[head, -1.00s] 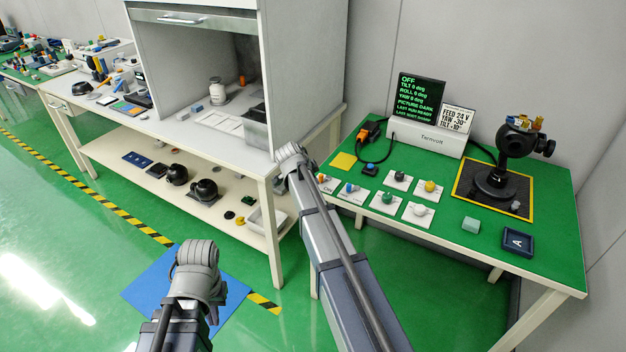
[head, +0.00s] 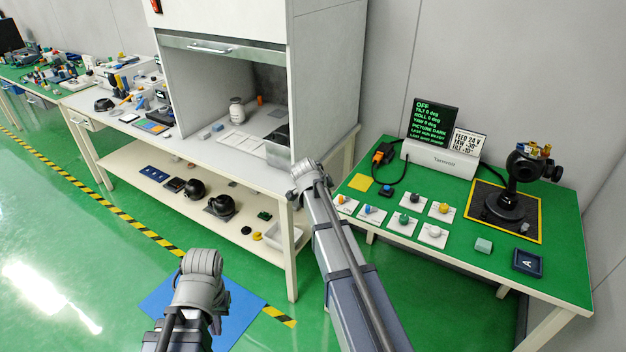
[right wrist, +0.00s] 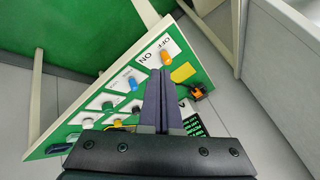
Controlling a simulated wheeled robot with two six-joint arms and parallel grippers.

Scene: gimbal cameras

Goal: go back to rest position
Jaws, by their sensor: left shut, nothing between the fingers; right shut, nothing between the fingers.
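My left arm comes in at the bottom left of the head view, with its grey end and left gripper (head: 203,263) over the floor in front of the blue floor mat. Nothing shows held there, and the fingers are hard to make out. My right arm reaches up past the left edge of the green table (head: 463,263). In the right wrist view my right gripper (right wrist: 159,73) is shut and empty, its two dark fingers side by side. The green table with its coloured knobs lies beyond them.
The bench (head: 127,123) with a hood and a lower shelf (head: 135,180) stands left of the green table. A black gimbal (head: 508,203), display (head: 433,122) and white knob cards (head: 401,224) are on the green table. Green floor at left is open.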

